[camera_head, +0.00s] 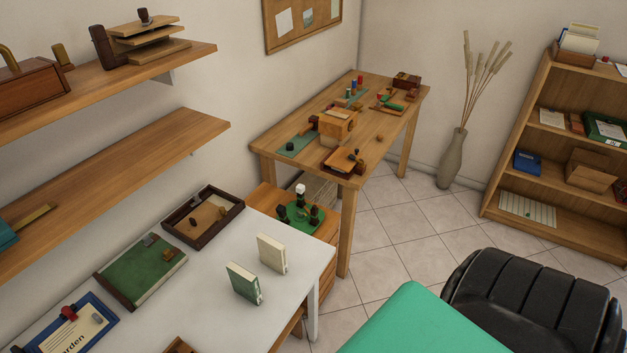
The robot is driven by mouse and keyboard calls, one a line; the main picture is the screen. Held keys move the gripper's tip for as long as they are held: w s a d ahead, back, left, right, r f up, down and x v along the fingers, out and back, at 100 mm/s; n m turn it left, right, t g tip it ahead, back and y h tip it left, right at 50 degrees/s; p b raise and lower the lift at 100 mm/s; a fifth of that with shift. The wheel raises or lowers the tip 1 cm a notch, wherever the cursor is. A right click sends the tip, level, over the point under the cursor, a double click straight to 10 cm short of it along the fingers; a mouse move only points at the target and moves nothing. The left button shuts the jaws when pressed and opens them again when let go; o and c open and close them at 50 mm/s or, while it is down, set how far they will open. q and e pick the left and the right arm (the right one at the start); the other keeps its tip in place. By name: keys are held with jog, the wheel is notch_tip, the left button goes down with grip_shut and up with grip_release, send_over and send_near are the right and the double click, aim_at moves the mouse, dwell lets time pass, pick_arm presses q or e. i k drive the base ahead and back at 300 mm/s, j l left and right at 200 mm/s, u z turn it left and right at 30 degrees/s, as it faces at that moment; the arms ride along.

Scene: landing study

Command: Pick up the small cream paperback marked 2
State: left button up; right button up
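A small cream book (272,253) stands upright on the white table (215,303), near its right end. No number is readable on it at this size. A small green book (243,284) stands upright just in front of it and to the left, with a gap between them. Neither of my grippers is in view.
A dark wooden tray (203,216) and a large green book or board (141,267) lie behind and left of the cream book. A black chair (535,300) and a green surface (415,325) fill the lower right. Wall shelves (130,150) overhang the table's left side.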

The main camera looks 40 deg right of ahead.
aim_at(272, 252)
jog(key=z, duration=1)
